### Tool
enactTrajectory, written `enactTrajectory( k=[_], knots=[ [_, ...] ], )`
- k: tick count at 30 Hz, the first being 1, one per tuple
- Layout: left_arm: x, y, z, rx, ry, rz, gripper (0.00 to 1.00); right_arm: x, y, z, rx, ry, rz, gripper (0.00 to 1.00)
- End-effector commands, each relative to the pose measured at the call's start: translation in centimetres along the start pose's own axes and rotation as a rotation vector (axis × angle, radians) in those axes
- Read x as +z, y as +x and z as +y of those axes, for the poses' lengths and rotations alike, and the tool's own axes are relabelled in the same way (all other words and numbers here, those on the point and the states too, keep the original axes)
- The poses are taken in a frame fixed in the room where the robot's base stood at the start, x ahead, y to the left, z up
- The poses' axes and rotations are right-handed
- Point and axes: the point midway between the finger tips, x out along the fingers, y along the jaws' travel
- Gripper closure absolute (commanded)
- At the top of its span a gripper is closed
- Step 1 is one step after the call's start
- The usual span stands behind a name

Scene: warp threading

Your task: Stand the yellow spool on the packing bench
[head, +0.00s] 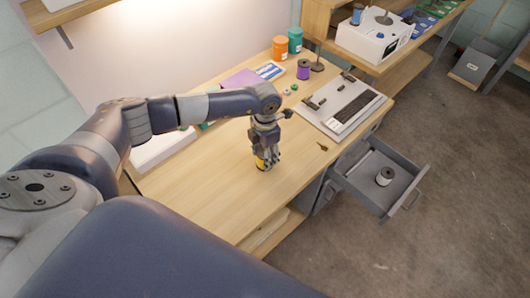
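The yellow spool (262,165) shows only as a small yellow patch low between the fingers of my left gripper (267,158); the fingers hide most of it. The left gripper points down over the middle of the wooden packing bench (205,185) and appears shut on the spool. The spool is at or very near the bench top; whether it touches the wood is hidden. My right gripper is not in view.
A purple spool (303,69), an orange jar (279,48) and a teal jar (295,40) stand at the back. A grey board device (343,105) lies at the right. The bench front is clear.

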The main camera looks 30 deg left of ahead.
Motion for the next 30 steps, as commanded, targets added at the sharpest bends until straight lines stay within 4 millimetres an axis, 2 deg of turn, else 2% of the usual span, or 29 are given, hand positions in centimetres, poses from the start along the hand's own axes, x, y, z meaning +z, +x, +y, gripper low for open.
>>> enactTrajectory(
  k=[2, 3, 5, 14, 19, 23, 30],
  knots=[
    [0.0, 0.4, 0.0, 0.000, 0.000, 0.000, 0.78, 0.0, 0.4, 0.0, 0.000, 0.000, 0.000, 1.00],
    [0.0, 0.2, 0.0, 0.000, 0.000, 0.000, 0.44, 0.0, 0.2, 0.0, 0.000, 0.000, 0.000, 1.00],
    [0.0, 0.2, 0.0, 0.000, 0.000, 0.000, 0.33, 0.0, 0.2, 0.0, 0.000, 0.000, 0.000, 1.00],
    [0.0, 0.2, 0.0, 0.000, -0.001, 0.000, 0.33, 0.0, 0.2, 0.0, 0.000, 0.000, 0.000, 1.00],
    [0.1, -0.6, 0.1, 0.000, 0.000, -0.003, 0.33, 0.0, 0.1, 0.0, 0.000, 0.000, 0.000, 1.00],
    [0.1, -2.8, 0.1, 0.002, 0.000, -0.005, 0.33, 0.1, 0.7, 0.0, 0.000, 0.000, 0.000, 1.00],
    [0.1, -8.1, 0.1, 0.003, 0.000, -0.005, 0.33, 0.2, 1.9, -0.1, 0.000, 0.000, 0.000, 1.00]
  ],
)
